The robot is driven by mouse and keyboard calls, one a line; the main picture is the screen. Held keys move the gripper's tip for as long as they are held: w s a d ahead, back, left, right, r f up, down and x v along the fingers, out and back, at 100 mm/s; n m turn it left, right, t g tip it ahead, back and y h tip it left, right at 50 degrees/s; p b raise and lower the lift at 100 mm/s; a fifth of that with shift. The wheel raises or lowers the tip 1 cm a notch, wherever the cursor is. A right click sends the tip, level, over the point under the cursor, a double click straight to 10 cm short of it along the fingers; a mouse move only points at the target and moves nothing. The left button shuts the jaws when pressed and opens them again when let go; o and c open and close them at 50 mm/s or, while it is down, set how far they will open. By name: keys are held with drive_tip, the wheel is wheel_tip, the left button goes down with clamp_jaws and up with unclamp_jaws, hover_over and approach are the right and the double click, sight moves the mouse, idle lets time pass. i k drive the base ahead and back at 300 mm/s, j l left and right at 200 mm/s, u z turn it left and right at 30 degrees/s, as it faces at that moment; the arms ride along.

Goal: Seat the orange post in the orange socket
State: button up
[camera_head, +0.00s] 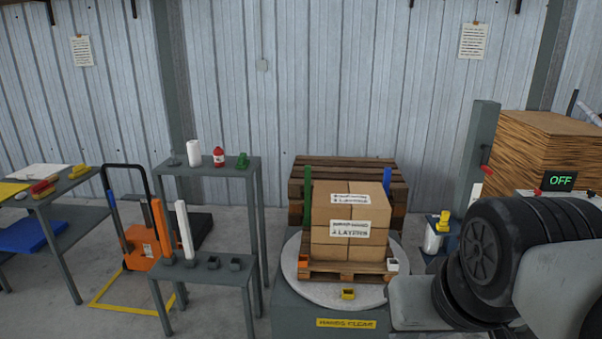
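The orange post (160,226) stands upright in a dark holder on the low grey bench at the left, beside a white post (184,229). The orange socket (304,261) is at the front left corner of the pallet on the round turntable (313,286). Its opening looks empty. A green post (307,197) stands at the back left corner and a blue post (387,203) at the back right. A white socket (392,265) is at the front right. My arm fills the lower right, and my gripper is not visible.
Stacked boxes (336,216) sit on the pallet (344,274). A taller grey table (213,164) stands behind the low bench (204,271). An orange pallet jack (143,247) is behind the bench.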

sight(345, 239)
drive_tip(key=i+j+u, duration=0.25)
drive_tip(key=i+j, duration=1.2)
drive_tip(key=j, duration=0.25)
drive_tip(key=i+j+u, duration=0.3)
drive_tip(key=i+j, duration=1.15)
drive_tip(key=i, duration=0.1)
